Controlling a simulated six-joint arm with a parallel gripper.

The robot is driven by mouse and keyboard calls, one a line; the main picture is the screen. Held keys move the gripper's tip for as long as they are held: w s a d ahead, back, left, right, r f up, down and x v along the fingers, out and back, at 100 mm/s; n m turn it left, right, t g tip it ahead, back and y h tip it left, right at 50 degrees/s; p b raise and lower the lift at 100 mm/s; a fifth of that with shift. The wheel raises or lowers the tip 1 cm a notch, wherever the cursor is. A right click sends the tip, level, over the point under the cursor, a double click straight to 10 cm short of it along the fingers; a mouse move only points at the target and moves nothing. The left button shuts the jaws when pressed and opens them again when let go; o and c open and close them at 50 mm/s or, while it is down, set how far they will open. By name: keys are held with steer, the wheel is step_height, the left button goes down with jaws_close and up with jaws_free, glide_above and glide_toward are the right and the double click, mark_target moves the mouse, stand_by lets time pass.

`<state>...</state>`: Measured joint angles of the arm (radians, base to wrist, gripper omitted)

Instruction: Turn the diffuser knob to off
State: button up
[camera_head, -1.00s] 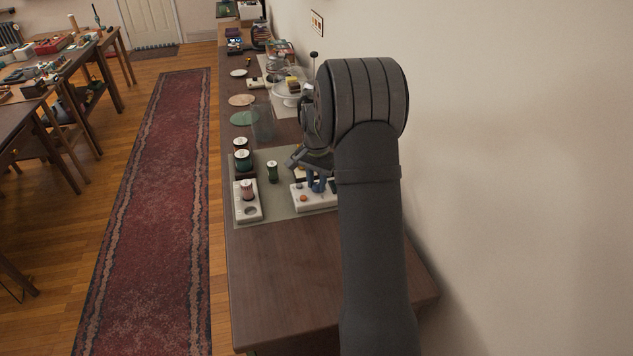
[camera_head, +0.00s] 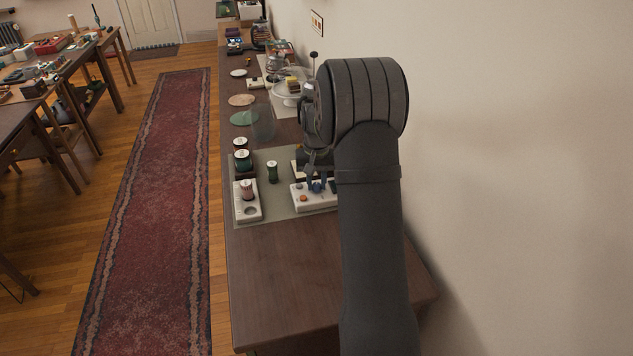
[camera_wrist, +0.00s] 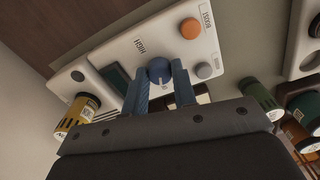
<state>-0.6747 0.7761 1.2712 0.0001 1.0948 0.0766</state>
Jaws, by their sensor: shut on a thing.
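The diffuser's white control panel (camera_head: 321,206) lies on a grey-green mat on the long dark counter, and it fills the middle of the wrist view (camera_wrist: 208,47). Its round blue knob (camera_wrist: 159,67) has a pale pointer mark on its face. The word HIGH is printed on the panel beside the knob; no "off" label is readable. My gripper (camera_wrist: 161,72) is shut on the knob, with one blue finger on each side. In the head view my gripper (camera_head: 317,187) is low over the panel, and the fingers mostly cover the knob.
The panel has an orange button (camera_wrist: 190,28), a grey button (camera_wrist: 204,70) and a dark screen. A white tray (camera_head: 247,213) with a small jar stands to its left. Green jars (camera_head: 243,160) stand behind. A wall is close on the right; the near counter is bare.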

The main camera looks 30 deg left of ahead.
mark_target(317, 184)
stand_by(0.3)
steer(key=o, duration=1)
steer(key=shift+r, duration=0.1)
step_height(317, 184, up, 17)
steer(key=shift+r, duration=0.15)
step_height(317, 184, down, 18)
steer(key=shift+r, duration=0.2)
stand_by(0.5)
steer(key=shift+r, duration=0.1)
